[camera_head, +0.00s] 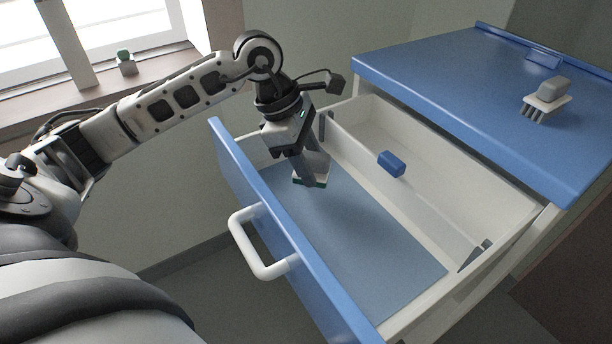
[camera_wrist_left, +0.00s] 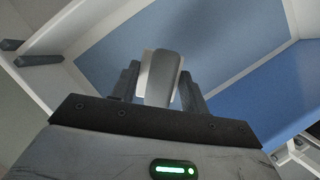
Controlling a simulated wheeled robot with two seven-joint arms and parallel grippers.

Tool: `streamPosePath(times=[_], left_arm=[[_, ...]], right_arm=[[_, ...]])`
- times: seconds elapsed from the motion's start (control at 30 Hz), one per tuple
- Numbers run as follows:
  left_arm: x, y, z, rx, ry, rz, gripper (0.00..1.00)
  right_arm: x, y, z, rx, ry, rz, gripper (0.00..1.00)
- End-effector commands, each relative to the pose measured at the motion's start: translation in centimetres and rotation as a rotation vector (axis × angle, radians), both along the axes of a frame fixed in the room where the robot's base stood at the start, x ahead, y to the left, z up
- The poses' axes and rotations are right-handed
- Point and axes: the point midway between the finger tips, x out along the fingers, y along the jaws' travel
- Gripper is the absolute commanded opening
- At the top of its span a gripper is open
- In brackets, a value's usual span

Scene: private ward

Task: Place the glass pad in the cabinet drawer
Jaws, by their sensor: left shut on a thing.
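My left gripper (camera_head: 310,165) reaches down into the open cabinet drawer (camera_head: 355,240), over its blue floor near the left end. It is shut on a small grey and white object, which I take as the glass pad (camera_wrist_left: 161,75). In the left wrist view the pad sits between the two dark fingers of the gripper (camera_wrist_left: 160,85). In the head view only a thin light and green edge of the pad (camera_head: 314,184) shows below the fingertips, close to the drawer floor. I cannot tell whether it touches. My right gripper is out of view.
A blue block (camera_head: 391,164) is at the drawer's inner divider. A grey-handled brush (camera_head: 546,98) stands on the blue cabinet top (camera_head: 450,75). The drawer front has a white handle (camera_head: 258,250). The drawer floor's near part is clear. A small green-topped item (camera_head: 125,61) stands on the window sill.

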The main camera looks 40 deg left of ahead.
Motion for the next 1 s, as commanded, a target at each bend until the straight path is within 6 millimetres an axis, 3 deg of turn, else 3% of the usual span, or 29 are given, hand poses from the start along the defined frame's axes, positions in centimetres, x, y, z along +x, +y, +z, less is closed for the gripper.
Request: streamPosePath(times=[0.17, 0.33, 0.73, 0.77, 0.83, 1.0], left_arm=[[0.2, 1.0, -1.3, 0.001, 0.003, 0.002, 0.22], [0.1, 0.9, -3.9, -0.001, 0.002, 0.0, 0.22], [0.2, 0.9, -4.3, 0.001, 0.0, 0.0, 0.22], [0.2, 0.9, -4.3, 0.001, 0.0, 0.0, 0.48], [0.2, 0.9, -4.2, 0.001, 0.0, 0.0, 0.67], [0.2, 0.9, -4.2, 0.001, 0.0, 0.0, 0.67]], right_arm=[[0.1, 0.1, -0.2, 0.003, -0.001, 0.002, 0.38], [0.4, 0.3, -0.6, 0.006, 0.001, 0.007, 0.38], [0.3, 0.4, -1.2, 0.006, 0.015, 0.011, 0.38], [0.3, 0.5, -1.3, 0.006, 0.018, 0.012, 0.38], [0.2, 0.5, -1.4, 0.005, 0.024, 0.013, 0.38], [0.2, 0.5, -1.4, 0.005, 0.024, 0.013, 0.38]])
